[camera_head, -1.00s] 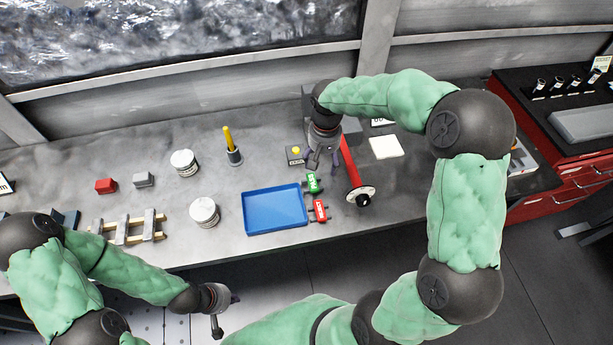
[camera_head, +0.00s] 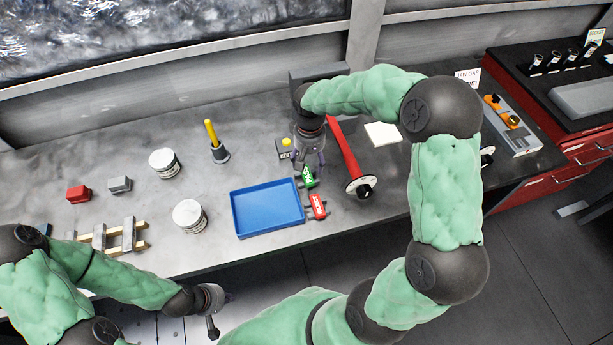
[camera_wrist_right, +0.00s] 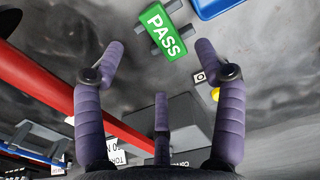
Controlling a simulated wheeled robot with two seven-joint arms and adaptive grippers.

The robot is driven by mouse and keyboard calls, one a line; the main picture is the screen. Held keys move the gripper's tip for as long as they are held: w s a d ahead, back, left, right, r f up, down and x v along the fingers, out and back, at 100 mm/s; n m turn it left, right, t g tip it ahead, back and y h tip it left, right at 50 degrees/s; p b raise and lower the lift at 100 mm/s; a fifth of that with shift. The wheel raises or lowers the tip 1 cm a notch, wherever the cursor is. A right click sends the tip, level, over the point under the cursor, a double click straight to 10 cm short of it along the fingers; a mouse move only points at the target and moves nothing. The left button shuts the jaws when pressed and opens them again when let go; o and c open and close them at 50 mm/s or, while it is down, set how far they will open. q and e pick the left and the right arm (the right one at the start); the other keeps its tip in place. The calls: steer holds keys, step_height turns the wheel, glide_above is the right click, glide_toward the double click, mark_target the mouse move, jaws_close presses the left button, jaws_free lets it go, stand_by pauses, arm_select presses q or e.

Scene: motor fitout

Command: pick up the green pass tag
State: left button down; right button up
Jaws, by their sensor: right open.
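The green pass tag (camera_head: 308,176) lies on the grey bench just right of the blue tray, partly hidden by my right gripper in the head view. In the right wrist view the green pass tag (camera_wrist_right: 163,31) shows its white PASS lettering, beyond the fingertips. My right gripper (camera_head: 309,170) is open and empty above the tag; its spread fingers (camera_wrist_right: 158,60) show in the wrist view, apart from the tag. My left gripper (camera_head: 220,310) hangs in front of the bench, far from the tag; its jaw state is unclear.
A red tag (camera_head: 318,207) lies just in front of the green one. The blue tray (camera_head: 268,208) is to the left. A red bar with a round end (camera_head: 345,150) lies close on the right. A yellow-button box (camera_head: 286,148) stands behind left.

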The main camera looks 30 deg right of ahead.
mark_target(309, 174)
steer(key=shift+f+b, duration=0.6)
steer(key=shift+f, duration=2.55)
steer(key=c, duration=1)
